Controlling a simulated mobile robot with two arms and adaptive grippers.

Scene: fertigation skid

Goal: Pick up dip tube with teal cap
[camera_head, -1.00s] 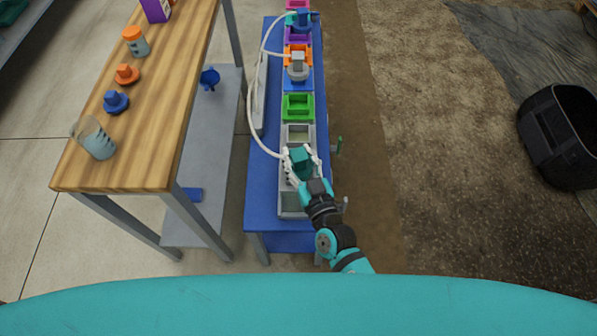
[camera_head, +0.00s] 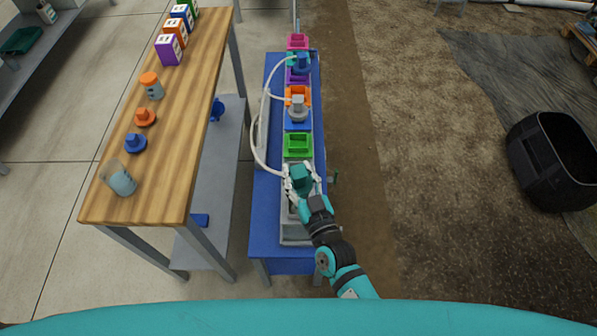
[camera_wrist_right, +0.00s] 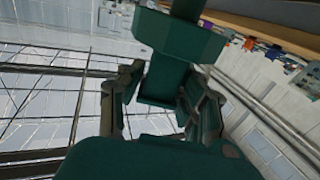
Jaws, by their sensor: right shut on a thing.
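My right gripper (camera_head: 301,186) is shut on the teal cap (camera_head: 303,177) of the dip tube, above the near part of the blue bench (camera_head: 265,215). In the right wrist view the teal cap (camera_wrist_right: 180,45) fills the upper middle, between the fingers of the right gripper (camera_wrist_right: 165,100). A white hose (camera_head: 254,148) curves along the left of the bench toward the held cap. The tube's lower end is hidden in the head view. My left gripper is not in view.
Colored sockets, including a green one (camera_head: 298,145), line the bench. A grey cap (camera_head: 297,108) sits farther back. The wooden table (camera_head: 180,110) at left holds a clear beaker (camera_head: 120,179) and colored caps.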

